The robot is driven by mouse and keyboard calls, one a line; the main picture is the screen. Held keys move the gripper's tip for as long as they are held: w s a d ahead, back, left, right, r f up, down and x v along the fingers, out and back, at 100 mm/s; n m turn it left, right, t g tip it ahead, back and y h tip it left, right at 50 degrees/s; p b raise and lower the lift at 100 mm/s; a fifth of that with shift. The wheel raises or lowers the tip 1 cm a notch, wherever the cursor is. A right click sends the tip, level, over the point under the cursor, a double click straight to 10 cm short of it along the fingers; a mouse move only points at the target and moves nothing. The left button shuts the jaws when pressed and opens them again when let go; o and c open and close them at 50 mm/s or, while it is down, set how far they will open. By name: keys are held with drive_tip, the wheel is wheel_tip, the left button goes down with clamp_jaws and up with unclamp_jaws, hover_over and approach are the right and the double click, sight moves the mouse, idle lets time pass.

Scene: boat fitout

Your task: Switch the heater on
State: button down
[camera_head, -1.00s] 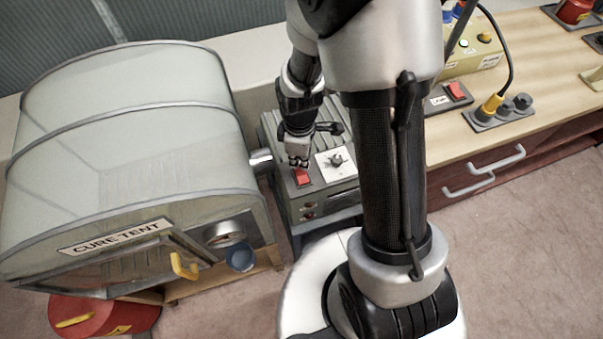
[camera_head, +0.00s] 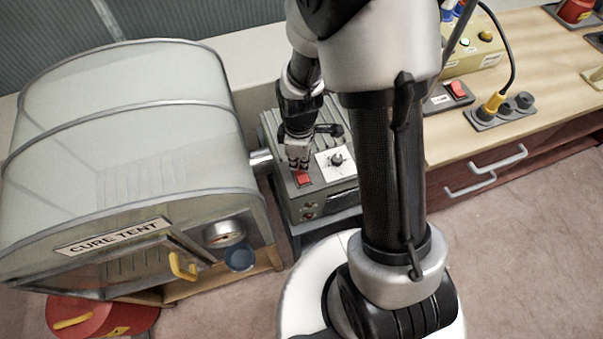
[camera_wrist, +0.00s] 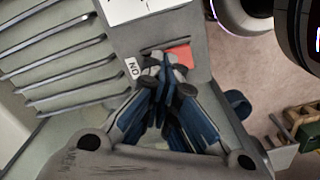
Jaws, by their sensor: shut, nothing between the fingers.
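The heater (camera_head: 284,208) is a grey-green box beside the cure tent, with a red rocker switch (camera_head: 303,180) and a white-plated dial (camera_head: 336,160) on its top. My gripper (camera_head: 298,162) is shut and empty, pointing down at the switch. In the wrist view my fingertips (camera_wrist: 165,68) are over the switch, covering part of it, and the red part (camera_wrist: 182,55) shows beside them. An "ON" label (camera_wrist: 133,67) is at the left of the switch. Whether the fingertips touch the rocker, and which way it is tilted, I cannot tell.
The cure tent (camera_head: 120,130) stands left of the heater, joined by a short duct (camera_head: 261,158). A wooden bench (camera_head: 455,143) on the right holds another red switch (camera_head: 458,90) and a yellow plug (camera_head: 493,104). A red container (camera_head: 105,318) is on the floor.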

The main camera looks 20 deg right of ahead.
drive_tip(key=shift+f+b, duration=0.35)
drive_tip(key=shift+f, duration=0.2)
drive_tip(key=shift+r, duration=0.15)
drive_tip(key=shift+r+p, duration=2.85)
drive_tip(key=shift+r, duration=0.55)
